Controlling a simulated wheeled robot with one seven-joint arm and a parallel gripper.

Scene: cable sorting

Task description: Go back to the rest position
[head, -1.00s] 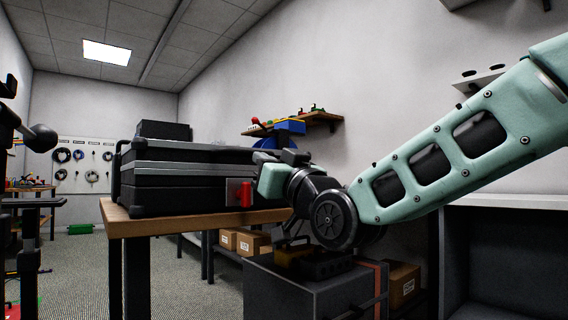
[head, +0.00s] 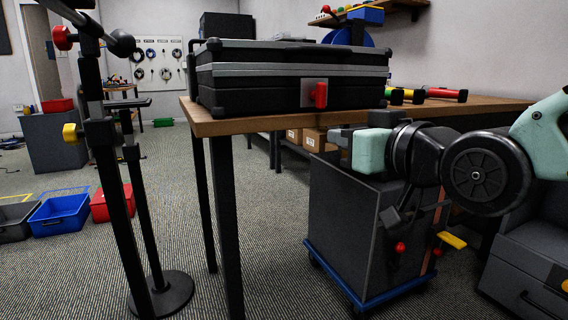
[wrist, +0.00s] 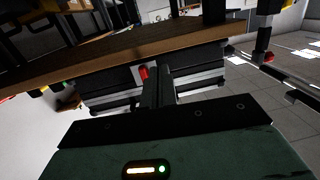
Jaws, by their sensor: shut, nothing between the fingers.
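My gripper (head: 338,140) is in front of the wooden table's front edge in the head view, below and right of the black case. Its two dark fingers are together and empty in the wrist view (wrist: 157,88), where the scene appears upside down. My teal arm comes in from the right edge, with the elbow low at the right. The fingers overlap the black case (head: 240,98) with its red latch in the wrist view, but I see no contact. The rest position itself has no visible marker.
The wooden table (head: 205,128) stands close ahead, and a dark cabinet on a blue wheeled base (head: 335,222) is below my gripper. A black stand (head: 122,200) is at left. Blue (head: 60,215) and red bins lie on the floor. Carpet in the left middle is free.

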